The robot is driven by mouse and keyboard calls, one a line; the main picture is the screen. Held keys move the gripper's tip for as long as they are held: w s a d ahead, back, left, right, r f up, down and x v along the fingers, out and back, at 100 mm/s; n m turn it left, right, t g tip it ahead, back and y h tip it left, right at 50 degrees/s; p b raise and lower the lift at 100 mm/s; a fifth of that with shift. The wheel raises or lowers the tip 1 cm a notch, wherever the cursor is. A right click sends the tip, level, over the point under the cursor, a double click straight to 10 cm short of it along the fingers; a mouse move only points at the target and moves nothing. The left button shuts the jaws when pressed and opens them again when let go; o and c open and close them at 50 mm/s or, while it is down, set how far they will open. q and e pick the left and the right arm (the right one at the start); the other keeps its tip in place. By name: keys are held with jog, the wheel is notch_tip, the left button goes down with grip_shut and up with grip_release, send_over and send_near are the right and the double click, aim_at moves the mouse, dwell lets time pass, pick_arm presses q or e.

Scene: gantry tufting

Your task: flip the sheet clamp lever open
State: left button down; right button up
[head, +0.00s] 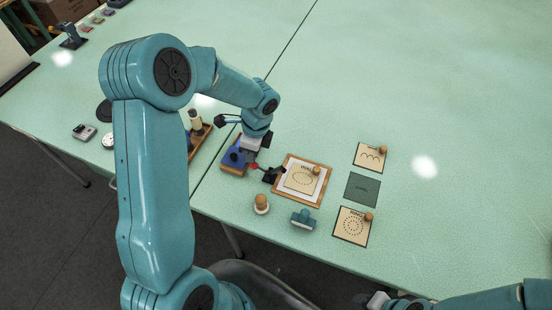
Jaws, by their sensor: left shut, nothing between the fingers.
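A wooden board (284,187) lies on the table with a white sheet and a cream stencil card (299,180) marked with a dotted oval. The black sheet clamp (273,175) sits at the board's left edge. Its lever has a red tip (254,166) that points left, away from the board. My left gripper (243,157) is shut and empty, pointing down over the blue pad just left of the red tip. Whether it touches the lever I cannot tell. My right gripper (366,299) is at the bottom edge, far from the clamp, its fingers too small to read.
The blue pad (232,160) is in a wooden tray. A round-knobbed stamp (261,203) and a teal stamp (303,218) stand in front of the board. Stencil cards (369,157) and a dark green card (362,188) lie right. The table's right side is clear.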

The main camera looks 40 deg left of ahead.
pick_arm(q)
jog(key=shift+a+f, duration=0.2)
pick_arm(e)
jog(key=shift+f, duration=0.2)
dwell(0.3)
pick_arm(q)
notch_tip(320, 180, up, 13)
jog(key=w+a+p, duration=0.1)
jog(key=a, duration=0.1)
jog(key=shift+a+r+p, duration=0.15)
jog(key=shift+p, duration=0.15)
pick_arm(e)
jog(key=shift+w+a+r, duration=0.1)
jog(key=shift+a+r, duration=0.15)
jog(key=shift+r, duration=0.25)
jog(key=shift+a+r, duration=0.2)
jog(key=shift+r, duration=0.25)
pick_arm(q)
jog(key=shift+s, duration=0.1)
